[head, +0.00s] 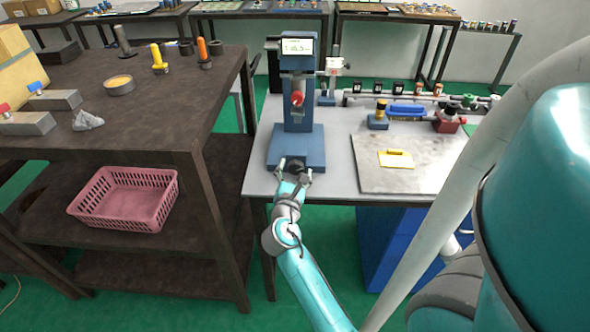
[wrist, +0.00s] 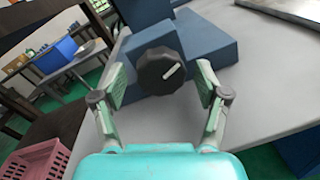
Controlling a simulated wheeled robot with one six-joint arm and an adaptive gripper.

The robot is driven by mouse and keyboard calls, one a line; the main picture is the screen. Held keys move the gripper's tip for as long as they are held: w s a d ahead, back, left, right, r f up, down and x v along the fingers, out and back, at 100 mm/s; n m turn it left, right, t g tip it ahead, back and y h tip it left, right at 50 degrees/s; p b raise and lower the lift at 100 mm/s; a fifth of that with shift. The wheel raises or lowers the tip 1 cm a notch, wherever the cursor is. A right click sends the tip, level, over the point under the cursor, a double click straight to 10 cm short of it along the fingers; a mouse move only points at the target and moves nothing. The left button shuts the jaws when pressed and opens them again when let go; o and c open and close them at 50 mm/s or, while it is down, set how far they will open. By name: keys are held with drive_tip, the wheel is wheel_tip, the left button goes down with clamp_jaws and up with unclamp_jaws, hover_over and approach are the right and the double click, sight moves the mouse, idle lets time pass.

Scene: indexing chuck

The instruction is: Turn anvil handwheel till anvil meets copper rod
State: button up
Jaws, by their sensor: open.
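A blue upright instrument (head: 299,136) with a lit display (head: 297,47) stands on the grey bench. A black knob, apparently the anvil handwheel (wrist: 160,71), sits at the front of its base, with a white mark pointing up and right. My gripper (head: 296,169) is open, its fingers to the left and right of the handwheel, with visible gaps in the wrist view (wrist: 162,84). A round red piece (head: 297,98), possibly the copper rod's end, shows on the column below a silver spindle (head: 298,82). The anvil and any gap to the rod are too small to tell.
A grey plate (head: 425,178) with a yellow item (head: 396,158) lies right of the instrument. Blue and red tools (head: 407,111) stand behind it. A dark workbench (head: 150,125) stands left, with a pink basket (head: 124,198) on its lower shelf.

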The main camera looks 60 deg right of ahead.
drive_tip(key=shift+d, duration=0.3)
drive_tip(key=c, duration=1.2)
drive_tip(key=shift+o, duration=0.2)
drive_tip(key=shift+m, duration=0.3)
